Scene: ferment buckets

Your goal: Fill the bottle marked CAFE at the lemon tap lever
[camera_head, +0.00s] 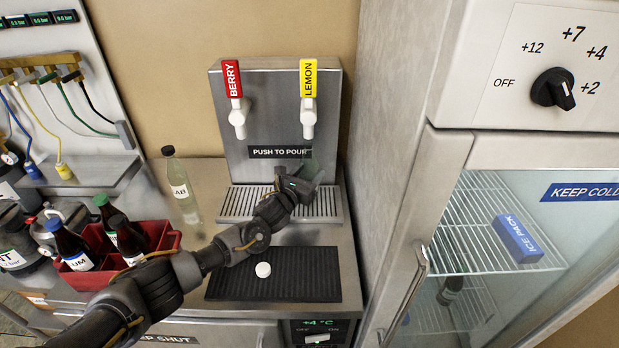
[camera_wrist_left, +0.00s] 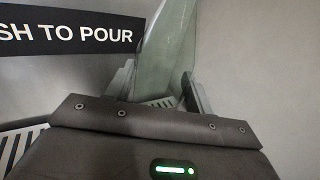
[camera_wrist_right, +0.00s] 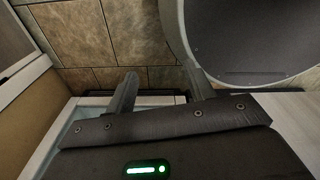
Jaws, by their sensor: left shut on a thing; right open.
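The yellow LEMON tap lever (camera_head: 308,78) stands upright on the right of the steel tap tower, with its white spout (camera_head: 308,118) below. My left gripper (camera_head: 308,172) is at the tower under the lemon spout, above the drip tray. It is shut on a clear greenish bottle (camera_wrist_left: 168,50), which shows between the fingers in the left wrist view. Its marking is hidden, so I cannot read whether it says CAFE. In the head view the bottle is mostly hidden by my gripper. My right gripper (camera_wrist_right: 158,88) is open and empty, low over the floor in its wrist view.
A red BERRY lever (camera_head: 232,78) stands left of the lemon one. A clear capped bottle (camera_head: 180,185) stands on the counter. A red crate (camera_head: 165,240) holds dark bottles. A white cap (camera_head: 263,269) lies on the black mat (camera_head: 315,275). The fridge (camera_head: 395,180) bounds the right side.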

